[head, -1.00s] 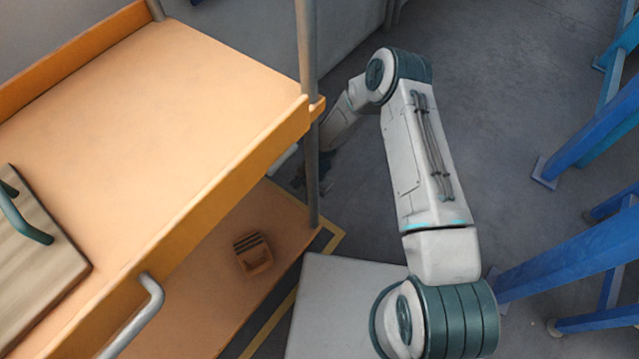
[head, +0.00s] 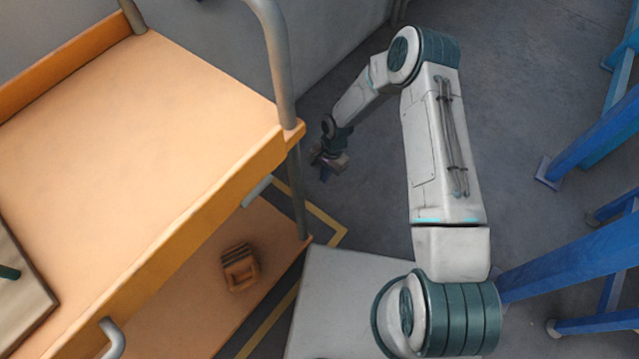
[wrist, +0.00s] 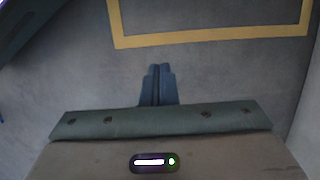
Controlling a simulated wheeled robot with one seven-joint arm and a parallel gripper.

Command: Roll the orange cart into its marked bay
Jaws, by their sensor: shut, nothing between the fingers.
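The orange cart (head: 150,95) fills the left of the head view, with an upper tray, a lower shelf (head: 185,310) and grey posts. The yellow bay outline (head: 325,217) shows on the floor beside and partly under the cart's right end, with its corner outside the cart. The rest of the bay is hidden by the cart. A yellow line (wrist: 210,36) also crosses the floor at the top of the wrist view. My gripper (head: 326,176) is shut and empty, beyond the cart's right post and apart from it; its closed fingers (wrist: 158,70) point at bare floor.
A board with a green handle (head: 20,285) lies on the upper tray, and a small orange-brown box (head: 240,268) sits on the lower shelf. Blue frame legs (head: 590,140) stand at the right. A grey wall (head: 335,35) is behind. Floor between is clear.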

